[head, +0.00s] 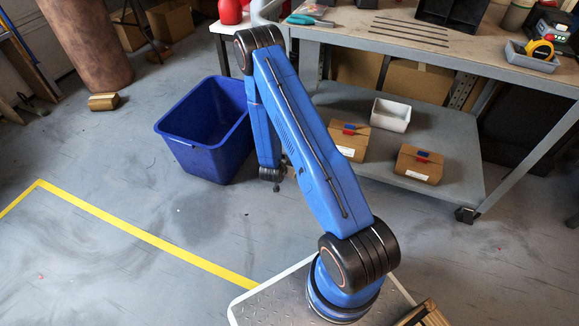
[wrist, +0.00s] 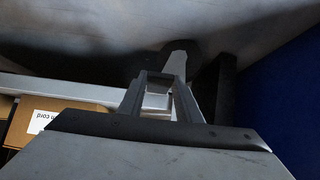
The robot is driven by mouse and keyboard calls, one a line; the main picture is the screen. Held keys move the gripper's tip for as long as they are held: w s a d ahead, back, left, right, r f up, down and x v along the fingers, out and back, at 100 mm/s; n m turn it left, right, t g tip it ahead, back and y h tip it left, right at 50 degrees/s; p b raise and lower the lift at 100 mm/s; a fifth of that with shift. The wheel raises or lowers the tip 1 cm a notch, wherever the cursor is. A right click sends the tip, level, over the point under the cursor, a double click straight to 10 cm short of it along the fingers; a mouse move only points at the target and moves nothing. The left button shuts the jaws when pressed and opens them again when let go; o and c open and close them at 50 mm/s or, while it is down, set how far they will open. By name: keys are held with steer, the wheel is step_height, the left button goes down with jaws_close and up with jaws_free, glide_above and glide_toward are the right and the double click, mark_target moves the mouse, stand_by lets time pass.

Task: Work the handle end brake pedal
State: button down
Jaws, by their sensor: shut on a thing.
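The brake pedal (wrist: 176,64) looks like a narrow pale tab at my fingertips in the wrist view, against a dark round shape, apparently a caster wheel. My gripper (wrist: 161,77) has its two grey fingers drawn together and shut on the tab; the exact contact is hard to see. In the head view my gripper (head: 272,175) hangs low between the blue bin and the workbench's left end. The pedal is not visible there, with my arm in front of that corner.
The blue bin (head: 190,148) stands close left of my gripper. The workbench (head: 430,72) is right, its lower shelf (head: 430,128) holding cartons (head: 418,165) and a white tray (head: 390,115). Another caster (head: 466,214) is at its front right. Floor in front is clear.

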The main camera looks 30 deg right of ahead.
steer(key=shift+f, duration=0.15)
steer(key=c, duration=1.3)
jaws_free()
steer(key=v, duration=1.7)
steer(key=shift+s+a+f, duration=0.1)
steer(key=shift+s+a, duration=0.15)
steer(key=shift+a, duration=0.05)
